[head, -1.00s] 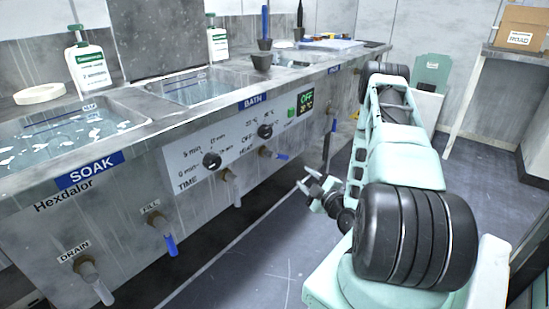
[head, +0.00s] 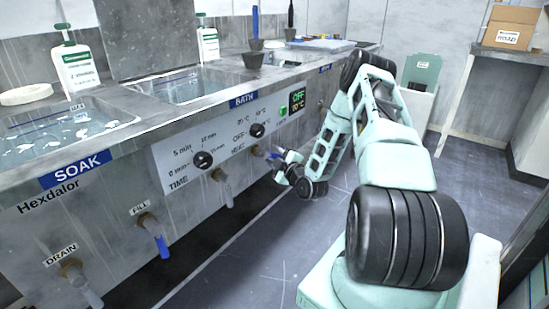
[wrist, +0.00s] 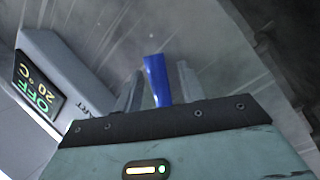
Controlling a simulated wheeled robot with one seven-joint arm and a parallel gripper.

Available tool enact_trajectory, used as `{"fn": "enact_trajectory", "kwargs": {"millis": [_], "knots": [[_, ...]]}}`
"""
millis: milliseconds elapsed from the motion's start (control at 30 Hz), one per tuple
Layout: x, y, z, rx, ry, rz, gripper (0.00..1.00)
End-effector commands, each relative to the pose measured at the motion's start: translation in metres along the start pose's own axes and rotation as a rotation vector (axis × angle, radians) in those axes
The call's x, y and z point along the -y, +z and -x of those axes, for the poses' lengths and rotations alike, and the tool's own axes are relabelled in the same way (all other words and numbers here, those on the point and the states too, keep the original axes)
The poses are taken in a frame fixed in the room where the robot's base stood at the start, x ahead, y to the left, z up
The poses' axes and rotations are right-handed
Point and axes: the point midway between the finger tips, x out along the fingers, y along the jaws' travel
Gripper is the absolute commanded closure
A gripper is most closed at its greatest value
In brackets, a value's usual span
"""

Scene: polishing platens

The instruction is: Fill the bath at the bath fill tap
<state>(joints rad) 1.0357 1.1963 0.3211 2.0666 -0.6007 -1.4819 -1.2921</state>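In the wrist view the blue lever (wrist: 157,80) stands between the two fingers of my gripper (wrist: 158,88). The fingers are open, with a visible gap at the right of the lever. The bath basin (head: 187,86) is set in the counter above; its water level is hard to tell. The bath display (head: 298,98) reads OFF and 20 °C.
A grey-levered tap (head: 222,188) hangs left of my gripper, below the timer knob (head: 203,160). The soak basin's blue FILL tap (head: 155,235) and DRAIN tap (head: 78,280) stand farther left. The floor (head: 300,225) below my gripper is clear.

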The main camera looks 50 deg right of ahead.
Motion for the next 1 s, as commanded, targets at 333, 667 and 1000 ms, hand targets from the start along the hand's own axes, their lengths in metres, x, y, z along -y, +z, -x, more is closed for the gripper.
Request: {"fn": "enact_trajectory", "kwargs": {"millis": [333,667,1000], "knots": [[0.0,0.0,0.0,0.0,0.0,0.0,0.99],[0.001,-0.001,0.0,0.004,-0.007,-0.02,1.0],[0.012,-0.003,0.003,0.04,-0.064,-0.194,1.0]]}}
